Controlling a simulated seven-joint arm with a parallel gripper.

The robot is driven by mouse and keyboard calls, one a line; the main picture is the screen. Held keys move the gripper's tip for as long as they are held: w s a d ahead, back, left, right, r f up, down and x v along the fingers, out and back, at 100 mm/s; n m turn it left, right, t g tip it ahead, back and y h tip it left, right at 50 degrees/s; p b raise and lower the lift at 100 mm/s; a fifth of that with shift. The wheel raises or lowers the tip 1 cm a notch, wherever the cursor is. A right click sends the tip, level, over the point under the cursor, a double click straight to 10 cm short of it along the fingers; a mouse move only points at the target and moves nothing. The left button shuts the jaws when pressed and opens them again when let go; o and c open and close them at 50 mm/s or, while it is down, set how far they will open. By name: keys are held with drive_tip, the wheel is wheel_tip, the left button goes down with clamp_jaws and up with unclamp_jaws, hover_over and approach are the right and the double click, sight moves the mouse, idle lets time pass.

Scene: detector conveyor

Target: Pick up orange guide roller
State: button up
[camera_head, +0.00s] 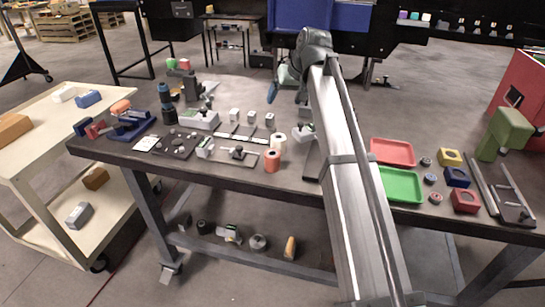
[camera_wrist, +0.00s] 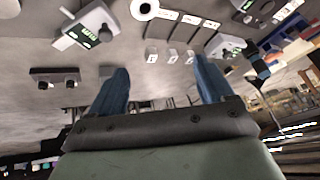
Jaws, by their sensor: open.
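The orange guide roller (camera_head: 272,161) stands upright on the dark table, near its front edge and left of my arm in the head view. A white roller (camera_head: 278,142) stands just behind it. My gripper (camera_head: 285,88) is above the table's far edge, well behind and apart from the orange roller. In the wrist view, its two blue fingers (camera_wrist: 163,68) are spread wide with nothing between them. A white round part (camera_wrist: 144,9), likely the white roller, shows at that view's top edge. I cannot make out the orange roller there.
A flat plate with a clamp (camera_head: 237,153) lies left of the rollers. Several small white blocks (camera_head: 251,117) stand behind. Red (camera_head: 392,152) and green (camera_head: 401,185) trays lie right of my arm. My arm covers part of the table's middle.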

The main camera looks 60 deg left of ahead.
sight(272, 160)
drive_tip(key=s+d+f+m+t+h, duration=0.1)
drive_tip(key=s+d+f+h, duration=0.35)
drive_tip(key=s, duration=0.25)
drive_tip(key=f, duration=0.4)
drive_tip(key=a+f, duration=0.1)
drive_tip(key=f, duration=0.7)
drive_tip(key=shift+w+a+f, duration=0.15)
drive_tip(key=shift+w+f, duration=0.15)
drive_tip(key=shift+c, duration=0.3)
drive_tip(key=c, duration=1.1)
